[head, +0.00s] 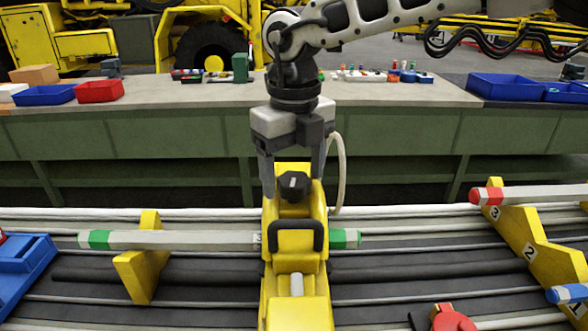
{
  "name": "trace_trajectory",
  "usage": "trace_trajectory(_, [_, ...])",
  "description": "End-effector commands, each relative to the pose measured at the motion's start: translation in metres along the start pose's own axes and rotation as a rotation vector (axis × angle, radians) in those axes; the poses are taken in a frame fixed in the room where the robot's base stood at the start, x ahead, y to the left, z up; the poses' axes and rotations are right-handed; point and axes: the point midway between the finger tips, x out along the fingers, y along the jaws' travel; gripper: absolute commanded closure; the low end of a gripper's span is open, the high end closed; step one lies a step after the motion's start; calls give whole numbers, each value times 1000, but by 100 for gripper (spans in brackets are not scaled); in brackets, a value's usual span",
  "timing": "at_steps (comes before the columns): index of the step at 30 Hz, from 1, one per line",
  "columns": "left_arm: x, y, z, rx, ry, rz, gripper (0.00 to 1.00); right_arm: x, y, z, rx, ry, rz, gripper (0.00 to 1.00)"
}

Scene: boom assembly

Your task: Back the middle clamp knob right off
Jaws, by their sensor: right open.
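The middle clamp is a yellow block (295,268) at the centre, with a black handle loop (297,226) on its near side. A black lobed knob (294,186) sits on its upper part. My right gripper (294,190) points down over the clamp, open, with one finger on each side of the knob. Gaps show between the knob and both fingers. A grey tube with green ends (180,239) runs crosswise behind the clamp's front and comes out on both sides. My left gripper is out of view.
A yellow support (142,262) stands under the tube at left. A numbered yellow rack (535,250) at right bears a red-ended tube (540,194) and a blue-ended one (570,293). A blue tray (25,270) is at far left, a red part (450,319) at bottom right. A bench (150,115) stands behind.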

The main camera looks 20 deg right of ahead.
Motion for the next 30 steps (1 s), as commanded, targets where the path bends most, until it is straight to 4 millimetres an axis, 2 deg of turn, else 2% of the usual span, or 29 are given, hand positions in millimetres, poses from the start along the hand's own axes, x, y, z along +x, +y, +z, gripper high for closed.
trace_trajectory(10, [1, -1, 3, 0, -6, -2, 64, 5, 0, 0, 0, 0, 0, 28])
trace_trajectory(11, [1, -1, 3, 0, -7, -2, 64, 5, 0, 0, 0, 0, 0, 34])
trace_trajectory(15, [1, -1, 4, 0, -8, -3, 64, 4, 0, 0, 0, 0, 0, 73])
trace_trajectory(23, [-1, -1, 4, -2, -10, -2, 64, 4, 0, 0, -12, -1, 1, 73])
trace_trajectory(30, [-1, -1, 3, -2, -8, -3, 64, 4, 0, 0, -99, 0, 3, 73])
